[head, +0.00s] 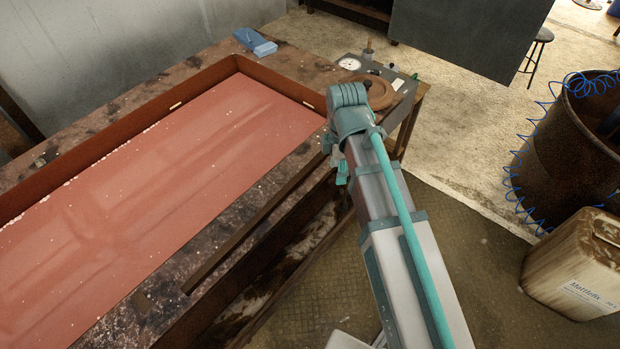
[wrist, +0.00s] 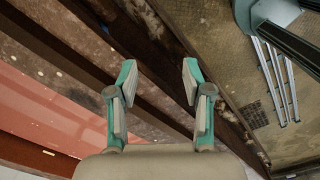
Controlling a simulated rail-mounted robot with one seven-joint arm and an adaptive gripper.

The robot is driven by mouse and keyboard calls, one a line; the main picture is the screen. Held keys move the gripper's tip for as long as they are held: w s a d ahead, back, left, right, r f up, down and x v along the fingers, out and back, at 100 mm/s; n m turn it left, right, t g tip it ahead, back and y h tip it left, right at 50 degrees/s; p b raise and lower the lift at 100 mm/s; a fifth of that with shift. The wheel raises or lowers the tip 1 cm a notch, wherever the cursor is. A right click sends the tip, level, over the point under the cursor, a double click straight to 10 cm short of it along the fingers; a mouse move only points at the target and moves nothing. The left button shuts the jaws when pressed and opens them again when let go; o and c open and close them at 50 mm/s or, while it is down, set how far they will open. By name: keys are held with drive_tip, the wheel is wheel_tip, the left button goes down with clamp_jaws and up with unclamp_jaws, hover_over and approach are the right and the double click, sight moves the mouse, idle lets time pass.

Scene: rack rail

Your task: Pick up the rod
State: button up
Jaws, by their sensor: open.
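In the wrist view long dark brown strips run diagonally beneath and between the fingers. In the head view my gripper (head: 340,174) is mostly hidden under my wrist, near the right end of the bar.
A large tray (head: 215,78) with a reddish floor fills much of the workbench. A blue block (head: 255,42) lies behind it. A dial gauge (head: 350,63) and a brown round dish (head: 362,90) stand at the bench's right end. A rusty drum (head: 565,150) and a dirty canister (head: 575,262) stand at right.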

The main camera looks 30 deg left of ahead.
sight(290, 185)
drive_tip(key=s+a+r+n, duration=0.8)
drive_tip(key=s+a+r, duration=0.1)
drive_tip(key=shift+w+a+f+p, duration=0.1)
drive_tip(key=shift+f+p, duration=0.7)
drive_tip(key=shift+f, duration=1.8)
drive_tip(key=shift+w+a+f+p, duration=0.1)
drive_tip(key=shift+f+p, duration=0.65)
drive_tip(key=shift+f, duration=1.85)
drive_tip(key=shift+c, duration=0.3)
clamp_jaws()
